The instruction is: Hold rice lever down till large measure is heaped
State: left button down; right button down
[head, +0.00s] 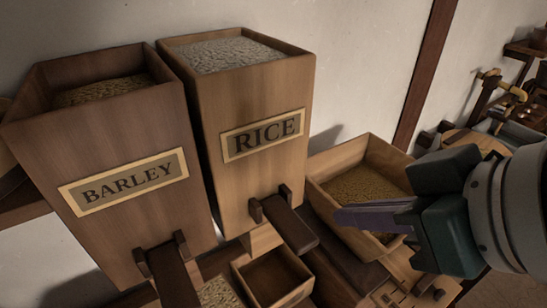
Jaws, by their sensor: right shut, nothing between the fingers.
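The wooden hopper labelled RICE (222,100) stands in the middle, filled with pale grain near its rim. A dark wooden lever (290,225) juts forward and down from brackets low on its front. A small square wooden box (262,292) sits below the rice hopper; the part of its inside that shows looks bare. I cannot tell whether it is the large measure. My right gripper (340,217) comes in from the right, shut and empty. Its purple fingers point left, to the right of the lever's end, with a visible gap. My left gripper is out of view.
The BARLEY hopper (100,145) stands at left with its own lever (172,275). Pale grain (218,293) shows at the bottom edge. A wooden bin of brownish grain (362,185) is behind my right fingers. Shelves with tools (490,90) stand at far right.

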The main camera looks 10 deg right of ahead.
send_over(299, 235)
jog(key=s, duration=0.2)
jog(key=f, duration=0.6)
jog(key=shift+w+d+f, duration=0.1)
jog(key=shift+d+f, duration=0.15)
jog(key=shift+d, duration=0.1)
notch_tip(299, 235, down, 2)
jog(key=shift+f, duration=0.95)
jog(key=shift+f, duration=0.1)
jog(key=shift+f+b, duration=0.3)
jog(key=shift+b, duration=0.1)
jog(key=f+t+b, duration=0.1)
jog(key=b, duration=0.1)
jog(key=f+t+y+b, duration=0.1)
jog(key=f+b, duration=0.1)
jog(key=s+f+t+b, duration=0.1)
jog(key=b, duration=0.1)
jog(key=shift+d+f+t+b, duration=0.2)
jog(key=shift+t+b, duration=0.2)
jog(key=shift+f, duration=0.15)
